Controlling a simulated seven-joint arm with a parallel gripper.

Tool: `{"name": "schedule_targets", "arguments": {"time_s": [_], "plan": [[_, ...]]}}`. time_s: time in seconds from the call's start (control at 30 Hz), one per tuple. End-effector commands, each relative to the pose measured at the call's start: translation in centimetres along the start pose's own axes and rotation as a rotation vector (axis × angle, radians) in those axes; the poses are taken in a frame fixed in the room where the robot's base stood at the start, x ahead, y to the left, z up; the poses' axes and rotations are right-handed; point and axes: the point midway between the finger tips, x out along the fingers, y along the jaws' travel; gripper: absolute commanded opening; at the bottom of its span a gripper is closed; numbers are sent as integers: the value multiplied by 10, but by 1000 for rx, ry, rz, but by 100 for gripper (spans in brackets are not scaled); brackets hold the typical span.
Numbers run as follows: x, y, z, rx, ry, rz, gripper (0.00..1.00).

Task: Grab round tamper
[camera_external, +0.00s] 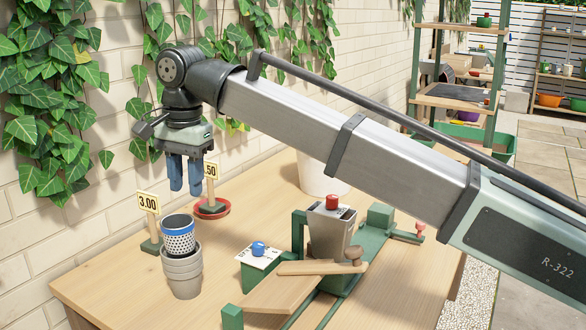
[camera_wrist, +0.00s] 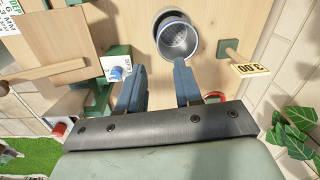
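My gripper (camera_external: 186,188) hangs with its blue fingers pointing down, above the back left of the table. Its two fingers also show in the wrist view (camera_wrist: 158,68), apart with nothing between them. A small brown rounded wooden piece (camera_external: 352,256) sits at the front of the metal hopper; I cannot tell whether it is the round tamper. No other clear tamper shows. My gripper is well to the left of this piece and higher.
A perforated blue-rimmed cup (camera_external: 179,238) sits in stacked grey pots (camera_external: 182,272) below my gripper. A 3.00 price sign (camera_external: 148,203) and a red saucer (camera_external: 212,208) stand behind. The metal hopper (camera_external: 328,232) and green rig occupy the middle. A blue knob (camera_external: 258,248) tops a green box.

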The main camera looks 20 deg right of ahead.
Motion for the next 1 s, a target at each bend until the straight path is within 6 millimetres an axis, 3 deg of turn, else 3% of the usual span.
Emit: {"name": "schedule_targets", "arguments": {"time_s": [0.17,0.37,0.67,0.77,1.0], "plan": [[0,0,0,0,0,0,35],[0,0,0,0,0,0,53],[0,0,-9,11,1,0,53],[0,2,-34,43,3,0,53],[3,19,-143,182,9,6,53]]}}
